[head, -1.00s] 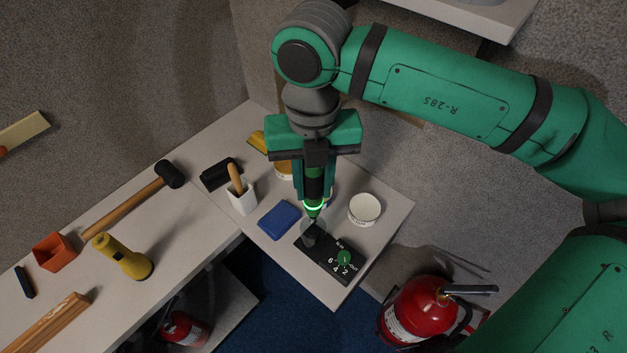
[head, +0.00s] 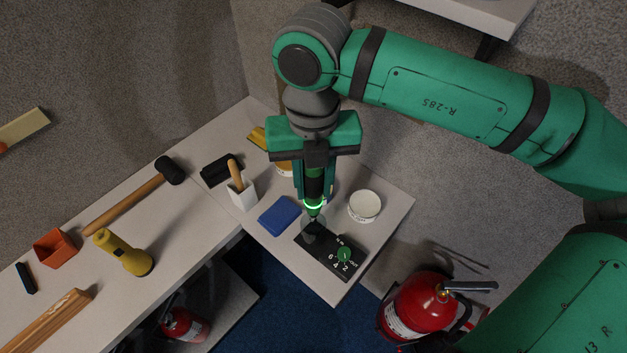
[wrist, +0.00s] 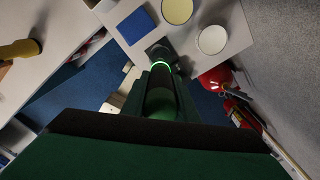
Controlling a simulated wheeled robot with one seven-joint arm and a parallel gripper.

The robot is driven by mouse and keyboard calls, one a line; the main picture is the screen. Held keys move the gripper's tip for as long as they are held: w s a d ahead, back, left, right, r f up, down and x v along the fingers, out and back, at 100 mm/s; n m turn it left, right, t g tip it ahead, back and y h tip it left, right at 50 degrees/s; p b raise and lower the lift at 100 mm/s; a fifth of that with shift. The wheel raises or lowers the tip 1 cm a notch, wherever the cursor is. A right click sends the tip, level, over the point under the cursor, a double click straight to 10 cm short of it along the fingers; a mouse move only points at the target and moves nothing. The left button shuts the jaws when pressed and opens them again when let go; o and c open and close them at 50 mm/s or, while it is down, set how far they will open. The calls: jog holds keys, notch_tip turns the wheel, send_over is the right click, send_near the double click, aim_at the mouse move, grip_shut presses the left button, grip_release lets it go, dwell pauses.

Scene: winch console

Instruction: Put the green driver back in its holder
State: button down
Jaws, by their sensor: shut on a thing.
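The green driver (head: 314,187) is upright between the jaws of my gripper (head: 315,182), which is shut on it. Its dark handle and a glowing green ring show. In the wrist view the driver (wrist: 160,100) points away from the camera. Its lower end is at a dark, partly see-through round holder (head: 312,231) on the black console plate (head: 322,262). The holder also shows in the wrist view (wrist: 161,51), just beyond the ring. I cannot tell whether the tip is inside the holder or just above it.
A green knob (head: 344,254) is on the plate. A blue box (head: 279,216), a white tub (head: 364,206) and a white cup with a wooden handle (head: 242,195) stand close by. A mallet (head: 140,195) and yellow torch (head: 122,255) lie left. A red extinguisher (head: 418,303) stands below right.

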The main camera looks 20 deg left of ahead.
aim_at(313, 208)
jog(key=shift+f, duration=0.1)
jog(key=shift+f, duration=0.9)
dwell(0.4)
jog(key=shift+f, duration=2.2)
dwell(0.5)
jog(key=shift+f, duration=0.95)
